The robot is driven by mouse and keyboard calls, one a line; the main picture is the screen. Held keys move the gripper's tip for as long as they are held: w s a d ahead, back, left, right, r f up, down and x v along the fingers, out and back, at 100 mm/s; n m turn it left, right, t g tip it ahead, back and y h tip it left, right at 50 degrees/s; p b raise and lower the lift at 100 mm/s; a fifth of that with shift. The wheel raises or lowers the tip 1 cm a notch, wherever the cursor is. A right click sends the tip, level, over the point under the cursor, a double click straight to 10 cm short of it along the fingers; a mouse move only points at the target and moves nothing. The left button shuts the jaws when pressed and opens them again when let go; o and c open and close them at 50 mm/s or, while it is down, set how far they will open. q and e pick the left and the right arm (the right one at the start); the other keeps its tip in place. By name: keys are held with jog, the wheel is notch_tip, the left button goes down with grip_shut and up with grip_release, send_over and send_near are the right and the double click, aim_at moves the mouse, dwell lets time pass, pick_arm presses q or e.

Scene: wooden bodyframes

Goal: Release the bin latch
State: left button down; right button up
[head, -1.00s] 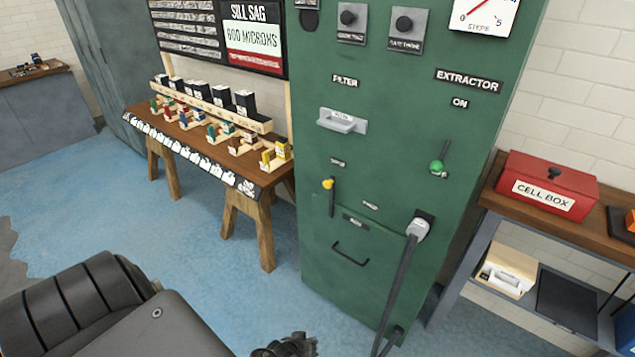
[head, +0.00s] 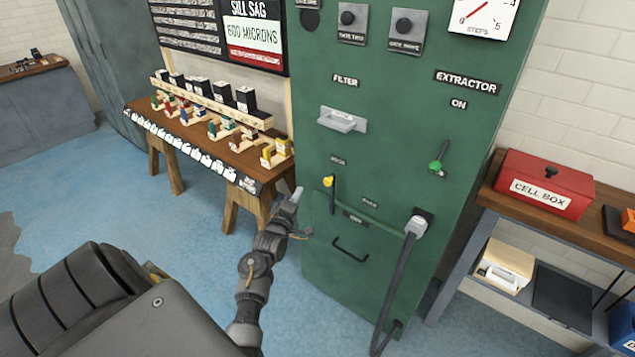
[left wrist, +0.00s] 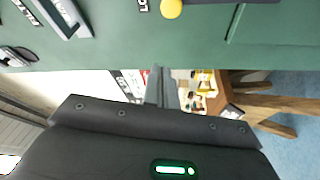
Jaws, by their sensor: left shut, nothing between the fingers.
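The green extractor cabinet (head: 400,130) stands in the middle of the head view. Low on its front is the bin drawer with a black handle (head: 350,249). A latch lever with a yellow knob (head: 328,182) is upright at the drawer's upper left. The knob also shows at the top of the left wrist view (left wrist: 171,9). My left gripper (head: 297,196) is shut and empty, just left of the cabinet's front edge and apart from the knob. Its closed fingers show in the left wrist view (left wrist: 158,86). My right gripper is out of view.
A grey hose (head: 392,290) runs down the cabinet's right side. A green-knobbed lever (head: 436,166) sits above it. A wooden sawhorse table (head: 240,178) with small blocks stands behind my left gripper. A red cell box (head: 545,184) is on the right bench. Blue floor is open at left.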

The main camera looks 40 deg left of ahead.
pick_arm(q)
jog(key=w+p, duration=0.2)
jog(key=w, duration=0.7)
jog(key=shift+w+d+f, duration=0.15)
jog(key=shift+w+d, duration=0.1)
jog(key=shift+d, duration=0.1)
jog(key=shift+d+m+b, duration=0.15)
jog(key=shift+m+b, duration=0.15)
jog(key=shift+m, duration=0.2)
